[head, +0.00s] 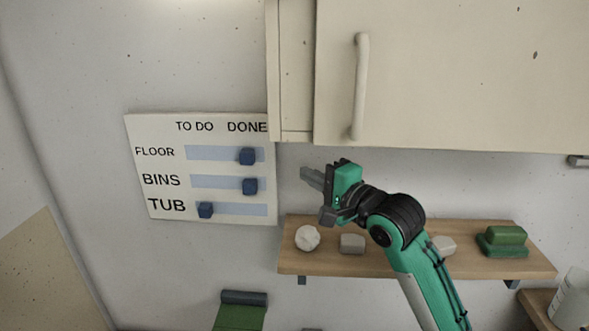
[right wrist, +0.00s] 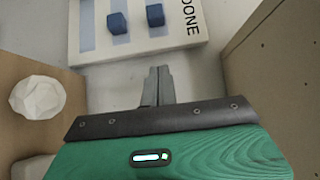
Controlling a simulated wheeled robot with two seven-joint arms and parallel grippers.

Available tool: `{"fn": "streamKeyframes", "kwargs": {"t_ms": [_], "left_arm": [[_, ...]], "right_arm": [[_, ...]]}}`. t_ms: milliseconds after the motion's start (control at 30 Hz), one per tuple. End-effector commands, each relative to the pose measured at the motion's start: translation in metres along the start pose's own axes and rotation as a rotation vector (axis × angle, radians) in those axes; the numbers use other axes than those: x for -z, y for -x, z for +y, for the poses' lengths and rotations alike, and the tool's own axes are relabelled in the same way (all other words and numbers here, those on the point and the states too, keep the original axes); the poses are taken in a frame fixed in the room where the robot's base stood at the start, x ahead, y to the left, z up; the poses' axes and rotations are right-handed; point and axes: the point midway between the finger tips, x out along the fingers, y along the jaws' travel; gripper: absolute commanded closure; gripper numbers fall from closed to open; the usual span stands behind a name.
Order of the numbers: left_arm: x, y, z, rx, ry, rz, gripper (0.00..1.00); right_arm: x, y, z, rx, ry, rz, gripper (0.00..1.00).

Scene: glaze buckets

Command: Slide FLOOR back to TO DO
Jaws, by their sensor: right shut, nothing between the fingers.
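A white chore board (head: 140,130) hangs on the wall, with TO DO and DONE columns. The FLOOR slider (head: 247,156) is a blue block at the DONE end of its pale blue track (head: 210,153). In the right wrist view the FLOOR slider (right wrist: 155,14) is the block nearer the word DONE. My right gripper (head: 306,174) is shut and empty, to the right of the board and apart from the slider. Its closed fingers (right wrist: 158,86) point toward the board's edge in the right wrist view. My left gripper is not in view.
The BINS slider (head: 249,186) sits at the DONE end and the TUB slider (head: 205,210) at the TO DO end. A cabinet (head: 440,70) hangs above my right gripper. A wooden shelf (head: 330,264) below holds a white faceted ball (head: 307,238) and other items.

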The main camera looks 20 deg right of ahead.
Motion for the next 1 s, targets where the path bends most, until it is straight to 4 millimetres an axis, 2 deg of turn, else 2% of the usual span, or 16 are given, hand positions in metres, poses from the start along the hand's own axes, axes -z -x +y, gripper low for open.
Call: {"fn": "streamKeyframes", "kwargs": {"t_ms": [300, 433, 533, 700, 1000], "left_arm": [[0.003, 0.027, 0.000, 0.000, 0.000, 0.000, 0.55], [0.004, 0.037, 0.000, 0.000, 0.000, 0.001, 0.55], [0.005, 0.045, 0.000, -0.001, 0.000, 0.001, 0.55], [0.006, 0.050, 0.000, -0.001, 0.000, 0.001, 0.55], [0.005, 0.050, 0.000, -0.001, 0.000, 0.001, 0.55]], "right_arm": [[0.000, -0.067, -0.004, -0.003, 0.000, -0.001, 1.00], [-0.004, -0.090, -0.005, -0.001, 0.000, -0.002, 1.00], [-0.016, -0.100, -0.004, -0.002, 0.001, -0.003, 1.00], [-0.026, -0.111, -0.002, -0.001, 0.001, -0.001, 1.00], [-0.029, -0.113, 0.000, 0.000, 0.002, 0.000, 1.00]]}}
